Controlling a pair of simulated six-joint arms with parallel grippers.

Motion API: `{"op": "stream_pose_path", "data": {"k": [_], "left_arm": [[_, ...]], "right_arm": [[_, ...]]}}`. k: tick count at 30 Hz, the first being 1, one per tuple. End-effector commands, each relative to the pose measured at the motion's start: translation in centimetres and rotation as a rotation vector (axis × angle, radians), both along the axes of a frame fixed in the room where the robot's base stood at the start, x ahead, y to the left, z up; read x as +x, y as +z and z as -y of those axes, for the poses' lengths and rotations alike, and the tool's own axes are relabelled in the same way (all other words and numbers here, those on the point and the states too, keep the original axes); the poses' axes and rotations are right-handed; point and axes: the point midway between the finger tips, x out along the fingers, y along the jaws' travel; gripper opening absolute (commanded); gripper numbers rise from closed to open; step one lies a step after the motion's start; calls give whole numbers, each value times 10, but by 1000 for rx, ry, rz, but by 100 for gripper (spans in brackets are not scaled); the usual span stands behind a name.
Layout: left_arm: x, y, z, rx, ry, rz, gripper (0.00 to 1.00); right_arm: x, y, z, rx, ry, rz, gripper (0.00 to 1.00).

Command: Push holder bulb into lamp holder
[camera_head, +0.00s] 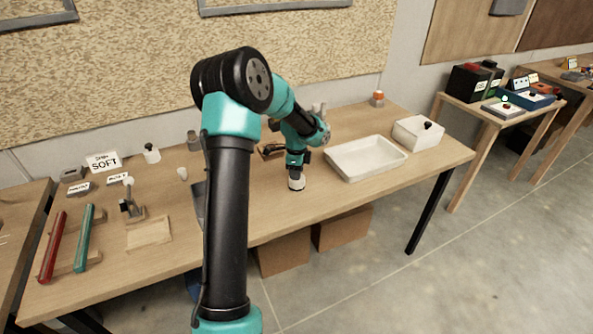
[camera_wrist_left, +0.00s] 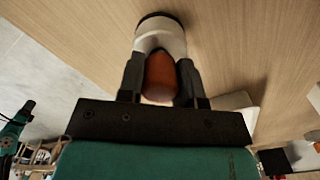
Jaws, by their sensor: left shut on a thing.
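My left gripper (camera_head: 296,168) is low over the middle of the wooden table in the head view. In the left wrist view its two dark fingers (camera_wrist_left: 160,64) are shut on an orange-brown bulb (camera_wrist_left: 160,80). Directly beyond the bulb, in line with it, is a white round lamp holder (camera_wrist_left: 160,38) with a dark rim. The white piece also shows below the gripper in the head view (camera_head: 296,184). The bulb and the holder look touching, but I cannot tell how deep the bulb sits. My right gripper is in neither view.
A white tray (camera_head: 366,168) and a white box with a black knob (camera_head: 418,142) stand to the right. An orange-topped item (camera_head: 377,98) is at the back. Red (camera_head: 53,246) and teal (camera_head: 84,238) bars lie at the left. My arm hides part of the table.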

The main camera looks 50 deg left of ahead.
Motion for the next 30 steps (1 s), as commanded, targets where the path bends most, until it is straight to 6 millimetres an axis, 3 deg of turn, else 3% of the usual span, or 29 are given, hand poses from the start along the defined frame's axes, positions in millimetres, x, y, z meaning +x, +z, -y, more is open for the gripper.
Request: {"op": "stream_pose_path", "data": {"k": [9, 10, 18, 30], "left_arm": [[0, -5, 0, 0, 0, 0, 8], [0, -5, 0, 1, 0, 1, 35], [0, -5, 0, 0, 0, 0, 61], [0, 2, 0, 1, 1, 1, 62]], "right_arm": [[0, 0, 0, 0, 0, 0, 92], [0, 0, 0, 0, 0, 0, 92], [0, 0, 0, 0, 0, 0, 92], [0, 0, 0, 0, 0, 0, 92]]}}
